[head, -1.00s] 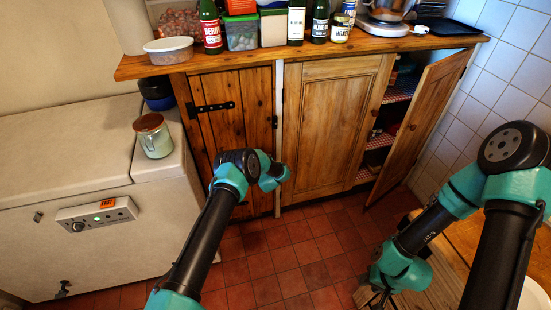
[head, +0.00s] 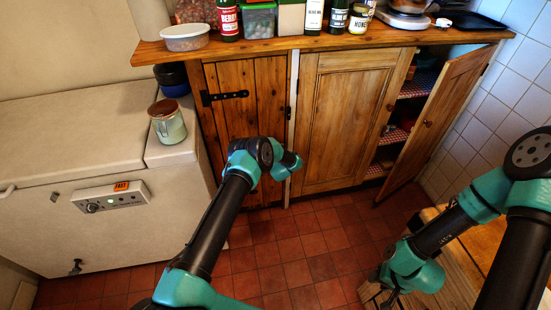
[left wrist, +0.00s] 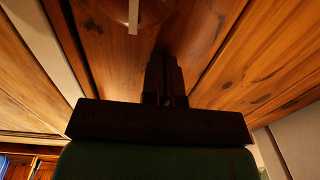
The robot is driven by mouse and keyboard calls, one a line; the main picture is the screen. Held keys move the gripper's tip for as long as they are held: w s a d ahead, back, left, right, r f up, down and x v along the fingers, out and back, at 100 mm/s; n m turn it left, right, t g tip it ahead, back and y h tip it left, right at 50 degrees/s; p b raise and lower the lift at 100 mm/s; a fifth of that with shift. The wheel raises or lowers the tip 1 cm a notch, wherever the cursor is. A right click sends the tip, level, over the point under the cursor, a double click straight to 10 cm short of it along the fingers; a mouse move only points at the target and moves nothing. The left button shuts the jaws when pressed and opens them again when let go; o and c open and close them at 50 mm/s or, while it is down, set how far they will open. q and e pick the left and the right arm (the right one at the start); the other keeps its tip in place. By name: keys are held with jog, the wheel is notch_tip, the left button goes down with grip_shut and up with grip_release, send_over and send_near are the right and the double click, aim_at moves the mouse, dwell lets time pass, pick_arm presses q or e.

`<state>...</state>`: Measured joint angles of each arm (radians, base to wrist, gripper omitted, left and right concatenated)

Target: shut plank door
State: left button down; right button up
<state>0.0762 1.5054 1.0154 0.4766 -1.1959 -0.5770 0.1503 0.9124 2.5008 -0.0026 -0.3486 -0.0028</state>
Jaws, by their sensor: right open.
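The plank door (head: 238,95) is the left cabinet door, of vertical pine boards with a black strap hinge (head: 224,97). It looks flush with the cabinet front; its lower part is partly hidden by my left arm. My left gripper (left wrist: 164,85) is at the lower right of this door in the head view, its fingers hidden there behind the wrist. In the left wrist view its dark fingers stand side by side with nothing seen between them, close to boards; contact cannot be told. My right gripper (head: 388,297) is open, low at the right, well away from the door.
A panelled door (head: 345,120) in the middle is closed. The right door (head: 437,120) stands open, showing shelves. A pale chest (head: 80,150) with a jar (head: 168,127) stands left. Food packs and bottles line the worktop (head: 270,45). Red floor tiles (head: 305,245) are clear.

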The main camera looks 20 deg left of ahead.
pick_arm(q)
jog(key=v, duration=1.4)
jog(key=shift+a, duration=0.15)
jog(key=s+m+g+h, duration=0.2)
jog(key=s+g+h, duration=0.4)
jog(key=s, duration=1.3)
jog(key=s+r+m+g+h, duration=0.1)
jog(key=s+g+h, duration=0.6)
jog(key=s, duration=1.3)
jog(key=shift+d+m+g, duration=0.2)
jog(key=shift+m+g, duration=0.5)
jog(key=c, duration=1.8)
grip_release()
jog(key=shift+w+r, duration=0.1)
jog(key=shift+r, duration=0.05)
